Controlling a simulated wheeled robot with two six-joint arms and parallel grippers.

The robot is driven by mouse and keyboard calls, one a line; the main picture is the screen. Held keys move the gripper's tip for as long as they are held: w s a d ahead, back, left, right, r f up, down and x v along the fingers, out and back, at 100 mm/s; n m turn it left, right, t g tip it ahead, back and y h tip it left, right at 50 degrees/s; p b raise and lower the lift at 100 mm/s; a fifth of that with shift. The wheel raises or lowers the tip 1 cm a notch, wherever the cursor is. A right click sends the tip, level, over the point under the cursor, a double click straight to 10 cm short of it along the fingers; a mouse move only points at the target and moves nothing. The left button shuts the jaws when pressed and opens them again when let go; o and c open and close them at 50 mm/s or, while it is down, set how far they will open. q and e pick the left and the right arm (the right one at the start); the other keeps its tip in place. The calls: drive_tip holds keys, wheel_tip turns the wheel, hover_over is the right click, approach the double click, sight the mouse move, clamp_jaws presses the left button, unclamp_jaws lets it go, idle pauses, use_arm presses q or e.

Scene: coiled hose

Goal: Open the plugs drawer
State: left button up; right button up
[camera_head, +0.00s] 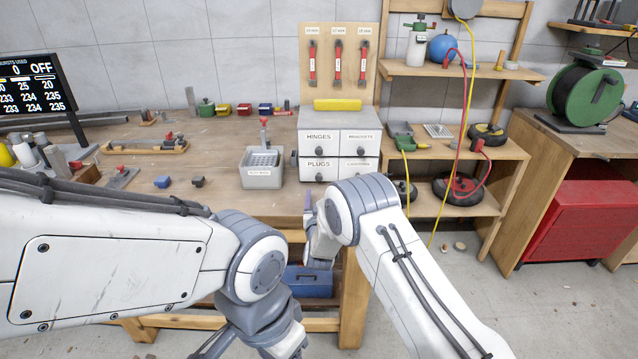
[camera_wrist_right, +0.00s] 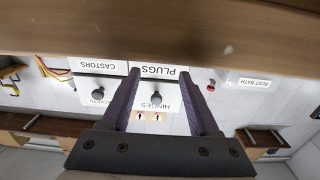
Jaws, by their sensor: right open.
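The small drawer cabinet (camera_head: 340,140) stands on the workbench, with labelled fronts and dark round knobs. The plugs drawer (camera_head: 319,168) is its lower left one, flush with the others. In the upside-down right wrist view the PLUGS label (camera_wrist_right: 158,71) shows between my fingers; the wooden bench edge hides that drawer's knob, and the knob visible there belongs to the hinges drawer (camera_wrist_right: 156,97). My right gripper (camera_wrist_right: 160,74) is open and empty, facing the cabinet from below the bench top, apart from it. My left gripper (camera_head: 222,342) hangs low at the bottom, its jaw state unclear.
A grey labelled bin (camera_head: 262,177) stands left of the cabinet. A yellow block (camera_head: 337,104) lies on top of the cabinet. The workbench (camera_head: 225,200) front edge lies between my right gripper and the drawers. A blue toolbox (camera_head: 308,281) sits beneath it.

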sight(319, 179)
drive_tip(key=shift+w, duration=3.55)
clamp_jaws()
